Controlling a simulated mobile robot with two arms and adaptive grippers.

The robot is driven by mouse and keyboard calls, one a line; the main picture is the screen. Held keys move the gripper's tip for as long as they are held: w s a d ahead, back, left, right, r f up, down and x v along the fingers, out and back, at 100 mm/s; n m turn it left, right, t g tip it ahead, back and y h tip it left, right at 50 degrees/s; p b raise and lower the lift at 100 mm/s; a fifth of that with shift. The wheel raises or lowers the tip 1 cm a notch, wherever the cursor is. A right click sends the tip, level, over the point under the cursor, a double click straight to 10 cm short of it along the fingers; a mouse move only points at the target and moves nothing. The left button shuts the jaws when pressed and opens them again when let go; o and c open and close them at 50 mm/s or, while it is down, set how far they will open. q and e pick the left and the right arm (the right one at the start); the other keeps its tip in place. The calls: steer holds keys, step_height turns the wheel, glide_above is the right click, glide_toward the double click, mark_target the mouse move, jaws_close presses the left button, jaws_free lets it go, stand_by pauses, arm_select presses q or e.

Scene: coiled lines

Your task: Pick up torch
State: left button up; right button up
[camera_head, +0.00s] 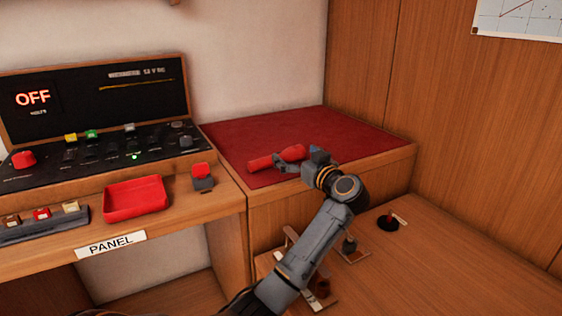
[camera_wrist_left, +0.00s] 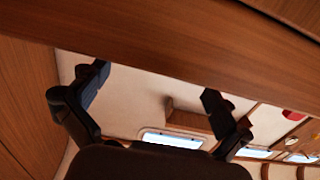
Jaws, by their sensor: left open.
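The torch (camera_head: 262,162) is a red cylinder lying on the dark red mat (camera_head: 235,135) on the wooden bench, seen in the head view. My left gripper (camera_head: 299,162) is open at the torch's right end. One finger overlaps the torch in the picture and hides part of it; I cannot tell whether they touch. In the left wrist view my left gripper (camera_wrist_left: 152,90) shows two spread dark fingers with nothing between them, and the torch does not show there. My right gripper is not in view.
Left of the bench stands a black control panel (camera_head: 150,145) with an OFF display. A red tray (camera_head: 136,199) and a small red-topped switch box (camera_head: 202,178) sit on its desk. A black round knob (camera_head: 388,222) is on the lower wooden surface. Wood walls close the right side.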

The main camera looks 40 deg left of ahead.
arm_select(q)
steer(key=shift+w+a, duration=0.2)
steer(key=shift+a, duration=0.4)
steer(key=c, duration=2.1)
steer(key=shift+o, duration=0.2)
steer(key=shift+r, duration=0.15)
